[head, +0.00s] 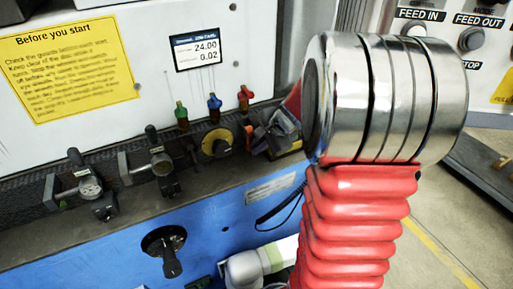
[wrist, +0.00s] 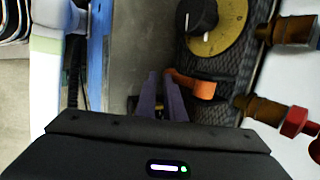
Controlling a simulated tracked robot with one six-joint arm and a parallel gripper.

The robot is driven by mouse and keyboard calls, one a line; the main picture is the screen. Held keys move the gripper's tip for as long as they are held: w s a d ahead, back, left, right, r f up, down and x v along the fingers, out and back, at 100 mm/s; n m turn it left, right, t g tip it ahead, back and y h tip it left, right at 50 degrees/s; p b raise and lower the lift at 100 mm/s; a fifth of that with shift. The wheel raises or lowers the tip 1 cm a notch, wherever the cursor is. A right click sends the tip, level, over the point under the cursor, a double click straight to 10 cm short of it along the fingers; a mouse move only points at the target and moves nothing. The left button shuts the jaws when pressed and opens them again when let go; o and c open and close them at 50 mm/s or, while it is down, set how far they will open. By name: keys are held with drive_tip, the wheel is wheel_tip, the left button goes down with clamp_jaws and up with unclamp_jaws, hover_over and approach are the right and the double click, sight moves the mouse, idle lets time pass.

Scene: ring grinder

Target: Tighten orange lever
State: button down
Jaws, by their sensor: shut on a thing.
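The orange lever (wrist: 192,84) shows in the wrist view, just right of my purple-grey fingertips, beside the round yellow dial. My gripper (wrist: 163,85) is shut on the lever, and the fingers hide part of it. In the head view my gripper (head: 272,134) is at the dark ledge, right of the yellow dial (head: 217,142).
Green, blue and red valves (head: 214,105) stand above the ledge. A black knob (head: 165,250) is on the blue front.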

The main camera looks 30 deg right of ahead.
drive_tip(key=shift+s+a+f, duration=0.1)
drive_tip(key=shift+s+f, duration=0.2)
drive_tip(key=shift+f, duration=0.2)
drive_tip(key=shift+s+r, duration=0.2)
drive_tip(key=shift+r, duration=0.35)
drive_tip(key=v, duration=1.1)
drive_tip(key=shift+w+d+r, duration=0.2)
drive_tip(key=shift+r, duration=0.15)
drive_tip(key=shift+n, duration=0.3)
drive_tip(key=s+a+n, duration=0.7)
drive_tip(key=a+n, duration=0.2)
drive_tip(key=a, duration=0.2)
drive_tip(key=s+a+r+n+h, duration=0.1)
drive_tip(key=s+a+n, duration=0.7)
drive_tip(key=a, duration=0.4)
drive_tip(key=shift+a+n+g+h, duration=0.2)
drive_tip(key=shift+n+g+h, duration=0.1)
drive_tip(key=shift+n+g, duration=0.15)
